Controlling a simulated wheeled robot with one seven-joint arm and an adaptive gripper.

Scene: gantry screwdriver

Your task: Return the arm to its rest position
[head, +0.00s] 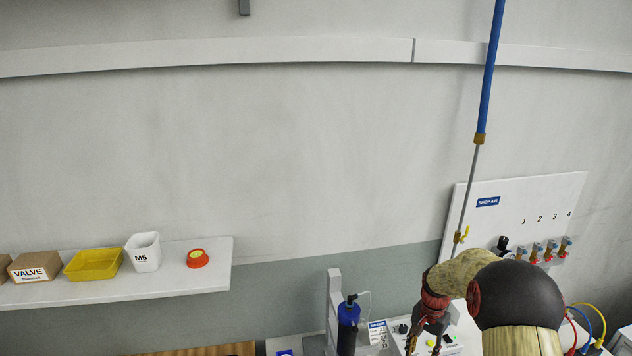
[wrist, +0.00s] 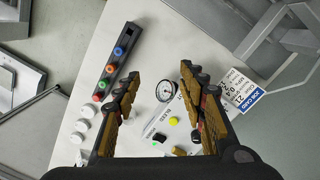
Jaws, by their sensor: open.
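My gripper (head: 427,335) is at the lower right of the head view, at the end of my arm and above a white control panel. In the wrist view my gripper (wrist: 160,74) has its two fingers apart, with nothing held between them. Between and beyond the fingers lies a round gauge (wrist: 165,91), with a yellow button (wrist: 173,121) nearer the palm. My arm hides part of the bench in the head view.
A blue cylinder (head: 347,328) stands left of my gripper. The shop-air board (head: 490,215) with several valves is behind my arm. A shelf (head: 120,288) at left holds bins. A job card (wrist: 243,91) and a dark strip with coloured rings (wrist: 117,67) flank the fingers.

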